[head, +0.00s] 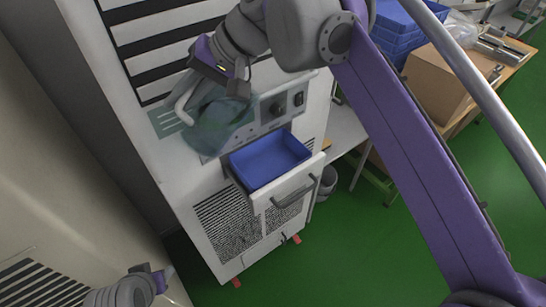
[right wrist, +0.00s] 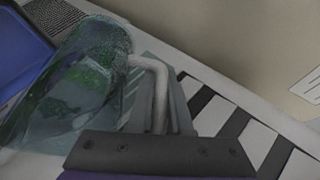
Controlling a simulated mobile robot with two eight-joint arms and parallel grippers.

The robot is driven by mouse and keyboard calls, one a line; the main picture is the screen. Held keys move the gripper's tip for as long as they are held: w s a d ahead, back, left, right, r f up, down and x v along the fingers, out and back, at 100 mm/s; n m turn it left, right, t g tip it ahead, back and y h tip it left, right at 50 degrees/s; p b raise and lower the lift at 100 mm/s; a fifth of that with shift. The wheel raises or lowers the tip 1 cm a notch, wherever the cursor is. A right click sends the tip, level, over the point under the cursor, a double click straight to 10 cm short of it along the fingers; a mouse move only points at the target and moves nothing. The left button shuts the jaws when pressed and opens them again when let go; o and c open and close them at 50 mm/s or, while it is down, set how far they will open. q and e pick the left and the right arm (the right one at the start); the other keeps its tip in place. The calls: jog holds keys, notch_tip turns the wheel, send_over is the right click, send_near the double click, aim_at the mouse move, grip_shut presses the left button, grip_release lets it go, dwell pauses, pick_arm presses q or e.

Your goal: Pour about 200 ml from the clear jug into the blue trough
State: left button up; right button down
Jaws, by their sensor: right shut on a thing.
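The clear jug (head: 218,122) is a greenish, see-through vessel with a pale handle, held in front of the white machine's panel, up and left of the blue trough. The jug (right wrist: 68,85) also fills the left of the right wrist view and looks tilted. My right gripper (head: 208,84) is shut on its handle (right wrist: 158,88). The blue trough (head: 268,162) sits in the machine's pulled-out drawer, and its inside looks empty. Its edge shows at the upper left of the right wrist view (right wrist: 20,48). No stream of liquid is visible. My left gripper (head: 160,276) is low at the left, its fingers unclear.
The drawer front with its handle (head: 296,190) juts from the white machine (head: 195,190). Knobs (head: 288,104) are right of the jug. A bench with a cardboard box (head: 436,84) and blue crates (head: 400,30) stands at the right. Green floor (head: 345,245) is open in front.

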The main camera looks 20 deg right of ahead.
jog(key=shift+d+r+y, duration=0.35)
jog(key=shift+r+y, duration=0.35)
jog(key=shift+r, duration=0.05)
jog(key=shift+w+d+r+m, duration=0.15)
jog(key=shift+r+m, duration=0.15)
jog(key=shift+r, duration=0.1)
jog(key=shift+y, duration=0.3)
jog(key=shift+a+r, duration=0.2)
jog(key=shift+a, duration=0.1)
jog(key=shift+a+r+y, duration=0.2)
jog(key=shift+r+y, duration=0.2)
dwell(0.8)
jog(key=shift+r+y, duration=0.15)
jog(key=shift+y, duration=0.25)
dwell(0.8)
jog(key=shift+d+r+m+y, duration=0.1)
jog(key=shift+d+m+y, duration=0.2)
dwell(1.4)
